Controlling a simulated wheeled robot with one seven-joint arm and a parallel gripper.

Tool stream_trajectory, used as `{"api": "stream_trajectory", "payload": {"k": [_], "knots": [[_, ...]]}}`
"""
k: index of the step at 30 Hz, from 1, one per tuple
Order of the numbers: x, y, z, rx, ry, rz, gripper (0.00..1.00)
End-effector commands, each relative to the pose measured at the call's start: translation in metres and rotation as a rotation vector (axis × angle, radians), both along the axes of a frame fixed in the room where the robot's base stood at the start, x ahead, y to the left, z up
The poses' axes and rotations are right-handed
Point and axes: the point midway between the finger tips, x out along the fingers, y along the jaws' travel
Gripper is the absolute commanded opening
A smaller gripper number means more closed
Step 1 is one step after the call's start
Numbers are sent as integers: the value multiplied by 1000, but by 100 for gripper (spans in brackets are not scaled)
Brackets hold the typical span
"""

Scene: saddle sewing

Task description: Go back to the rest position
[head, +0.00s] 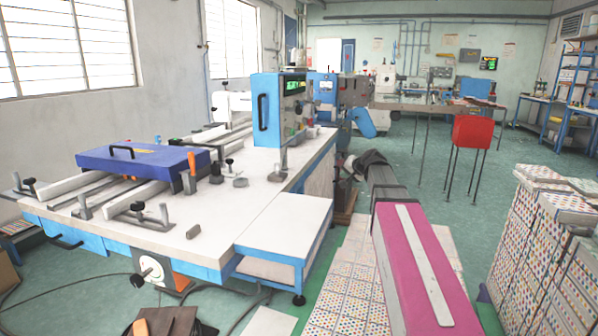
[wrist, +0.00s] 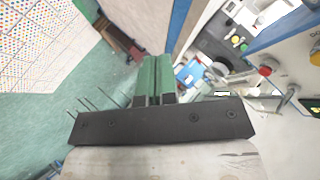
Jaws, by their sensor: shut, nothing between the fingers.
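My gripper (wrist: 153,80) shows in the wrist view, its two green fingers together with nothing between them. It points over the floor beside the blue-and-white sewing machine (wrist: 270,70), whose panel and knobs fill the right of that view. In the head view my arm stretches forward along the right side of the machine table (head: 262,222). My fingertips cannot be made out there. The machine's blue control housing (head: 267,110) stands at the far end of the table.
Stacks of dotted boxes (head: 535,235) stand at the right. More dotted boxes (head: 345,275) lie low beside my arm. A red bin on legs (head: 472,133) stands beyond. Green floor (head: 425,165) is open between it and the table. Cables lie on the floor at the front left.

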Motion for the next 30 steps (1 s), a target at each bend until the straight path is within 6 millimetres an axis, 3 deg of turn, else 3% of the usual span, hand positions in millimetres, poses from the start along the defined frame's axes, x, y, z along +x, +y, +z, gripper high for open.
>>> {"api": "stream_trajectory", "payload": {"k": [1, 6, 15, 21, 24, 30], "knots": [[-17, 4, -26, -33, 39, 15, 0], [-67, 12, -110, -168, 186, 77, 0], [-175, 13, -233, -403, 453, 198, 0], [-251, 6, -291, -552, 621, 279, 0], [-279, 1, -309, -609, 685, 310, 0], [-307, -4, -325, -668, 748, 341, 0]]}}
